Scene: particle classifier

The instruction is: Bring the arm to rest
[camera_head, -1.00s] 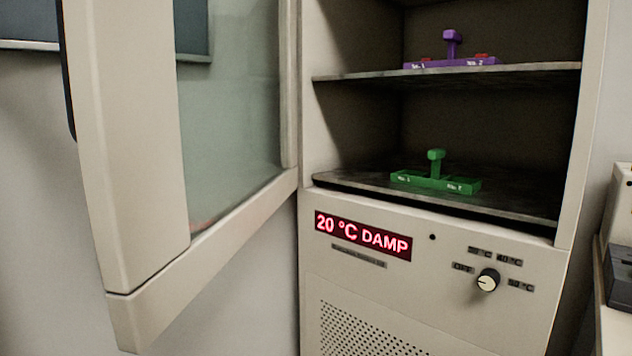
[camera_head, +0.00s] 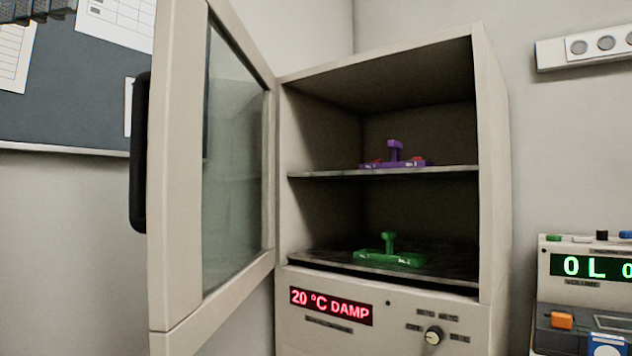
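Neither of my grippers can be made out clearly. A dark ribbed piece (camera_head: 38,12) shows at the top left corner; I cannot tell what it is. The cabinet (camera_head: 492,180) stands in the middle with its glass door (camera_head: 180,200) swung open to the left. A purple holder (camera_head: 396,160) with an upright handle sits on the upper shelf. A green holder (camera_head: 389,255) with an upright handle sits on the lower shelf. The red display (camera_head: 331,306) reads 20 °C DAMP.
The open door with its black handle (camera_head: 139,152) juts out at the left. A dial (camera_head: 433,335) sits on the cabinet front. A device with a green display (camera_head: 592,267) stands at the right. A board with papers (camera_head: 75,85) and a socket strip (camera_head: 590,47) are on the walls.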

